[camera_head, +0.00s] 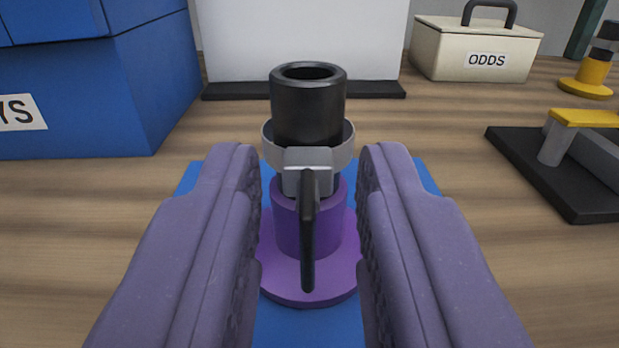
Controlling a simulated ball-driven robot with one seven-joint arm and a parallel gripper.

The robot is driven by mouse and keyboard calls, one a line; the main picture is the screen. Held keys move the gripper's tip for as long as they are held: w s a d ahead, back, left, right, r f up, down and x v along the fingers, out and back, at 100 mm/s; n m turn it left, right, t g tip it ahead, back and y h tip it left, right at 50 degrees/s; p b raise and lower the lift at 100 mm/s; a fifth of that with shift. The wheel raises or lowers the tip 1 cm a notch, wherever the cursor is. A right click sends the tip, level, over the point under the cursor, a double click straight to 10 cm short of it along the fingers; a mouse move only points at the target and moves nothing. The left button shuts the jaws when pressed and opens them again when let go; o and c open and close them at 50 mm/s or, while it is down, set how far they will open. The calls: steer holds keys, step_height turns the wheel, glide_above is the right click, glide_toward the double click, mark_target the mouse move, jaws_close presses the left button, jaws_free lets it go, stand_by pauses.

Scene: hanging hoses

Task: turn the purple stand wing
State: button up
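The purple stand (271,260) stands upright on a blue mat (425,180), with a round purple base. A black hose end (308,115) rises from its top, open end up, with a grey collar (335,158) around it. The black wing (308,230) hangs down from the front of the collar, pointing toward me. My gripper (309,190) is open, with one purple-grey finger on each side of the wing. Gaps show between the fingers and the wing. The fingers hide parts of the mat and of the base's sides.
A blue box (90,100) with a partly cut-off label stands at left. A white panel on a black foot (300,90) stands behind. A cream ODDS box (475,50) is back right. A black plate with a yellow-topped part (585,118) and a yellow stand (592,78) are at right.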

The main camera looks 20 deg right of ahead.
steer(key=shift+c, duration=0.4)
jaws_close()
steer(key=shift+r, duration=0.1)
